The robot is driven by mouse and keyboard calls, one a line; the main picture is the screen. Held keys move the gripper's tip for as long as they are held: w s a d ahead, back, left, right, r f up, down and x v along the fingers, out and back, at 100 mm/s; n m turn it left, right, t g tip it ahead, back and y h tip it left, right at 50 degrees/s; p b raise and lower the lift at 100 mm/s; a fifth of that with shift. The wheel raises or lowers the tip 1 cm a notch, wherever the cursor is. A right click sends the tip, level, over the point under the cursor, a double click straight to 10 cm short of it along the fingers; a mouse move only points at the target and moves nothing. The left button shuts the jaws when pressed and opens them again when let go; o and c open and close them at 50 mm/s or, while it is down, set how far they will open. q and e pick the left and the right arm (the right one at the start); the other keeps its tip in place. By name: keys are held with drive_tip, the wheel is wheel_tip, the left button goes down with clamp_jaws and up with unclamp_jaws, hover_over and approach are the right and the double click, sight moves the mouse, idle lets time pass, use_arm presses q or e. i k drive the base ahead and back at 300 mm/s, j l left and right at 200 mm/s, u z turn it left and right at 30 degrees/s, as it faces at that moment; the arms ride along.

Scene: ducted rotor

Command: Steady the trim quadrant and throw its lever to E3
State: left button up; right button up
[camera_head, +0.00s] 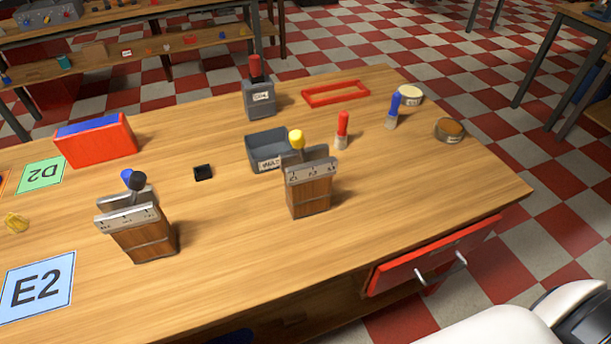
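Two wooden blocks with metal marked plates and levers stand upright on the table. The left lever block (147,240) has a black knob (137,181), with a blue knob (126,175) just behind it. The right lever block (308,192) has a yellow-knobbed lever (297,140) near the left half of its plate. The plate marks are too small to read, so I cannot tell which block is the trim quadrant or which notch either lever is in. Neither of my grippers is in view.
A grey bin (257,150) sits close behind the right block. A grey box with a red lever (259,98), red frame (336,93), red brush (342,130) and blue brush (393,110) stand farther back. An E2 card (38,287) lies front left. A red drawer (400,275) is at the front edge.

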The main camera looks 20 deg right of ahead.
sight(297, 140)
drive_tip(key=l, duration=0.65)
drive_tip(key=k+l, duration=0.2)
drive_tip(key=l, duration=0.2)
drive_tip(key=k, duration=0.35)
